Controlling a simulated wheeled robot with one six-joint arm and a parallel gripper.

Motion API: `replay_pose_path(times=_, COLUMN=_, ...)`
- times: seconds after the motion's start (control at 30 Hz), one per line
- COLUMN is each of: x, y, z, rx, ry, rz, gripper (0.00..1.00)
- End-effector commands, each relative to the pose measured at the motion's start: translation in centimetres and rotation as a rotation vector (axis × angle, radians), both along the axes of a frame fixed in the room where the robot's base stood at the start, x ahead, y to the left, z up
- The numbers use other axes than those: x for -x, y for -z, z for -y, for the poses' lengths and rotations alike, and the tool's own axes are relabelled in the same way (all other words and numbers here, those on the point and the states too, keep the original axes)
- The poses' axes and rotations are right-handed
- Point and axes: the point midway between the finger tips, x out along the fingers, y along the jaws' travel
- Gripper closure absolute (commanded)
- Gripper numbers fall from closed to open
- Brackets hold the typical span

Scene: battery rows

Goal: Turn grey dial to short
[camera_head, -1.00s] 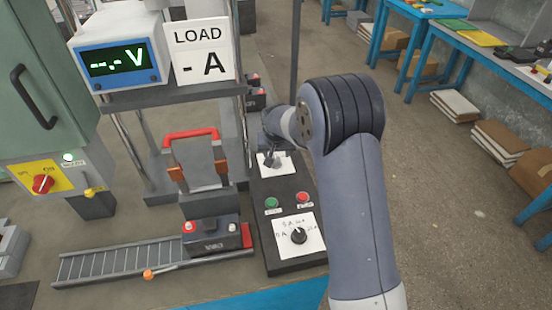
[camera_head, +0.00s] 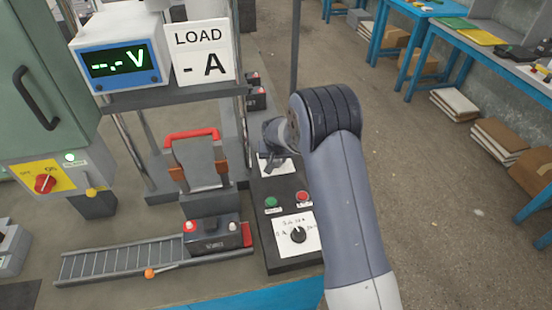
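A dark control panel (camera_head: 268,212) stands right of the test stand. At its far end is a white label plate (camera_head: 284,171), partly hidden by my gripper (camera_head: 271,163). My gripper is small and dark here, pointing down over this plate. Whether its fingers touch or hold a dial there is hidden, and their opening is too small to tell. A dark round dial (camera_head: 298,235) sits on a nearer white plate, with small printed ampere marks around it. I cannot make out a grey dial or the word "short".
A green button (camera_head: 271,203) and a red button (camera_head: 303,197) lie between the two plates. A voltmeter (camera_head: 120,62) reads dashes beside a LOAD sign (camera_head: 204,52). A battery (camera_head: 217,237) sits left of the panel, below a red-handled clamp (camera_head: 194,160).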

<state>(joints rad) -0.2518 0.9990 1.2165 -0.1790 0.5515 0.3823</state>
Motion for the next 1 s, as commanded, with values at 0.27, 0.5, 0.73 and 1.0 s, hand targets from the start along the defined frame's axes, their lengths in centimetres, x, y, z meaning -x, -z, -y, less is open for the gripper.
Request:
replay_pose_path(times=0.27, x=0.01, y=-0.02, z=-0.01, rx=0.000, ry=0.000, rz=0.000, gripper=0.85)
replay_pose_path(times=0.5, x=0.01, y=-0.02, z=0.00, rx=0.000, ry=-0.006, rz=0.000, gripper=0.93)
replay_pose_path(times=0.73, x=-0.04, y=0.02, z=0.09, rx=0.000, ry=-0.070, rz=0.001, gripper=0.93)
replay_pose_path(times=1.0, x=-0.13, y=0.24, z=0.24, rx=-0.001, ry=-0.253, rz=0.003, gripper=0.93)
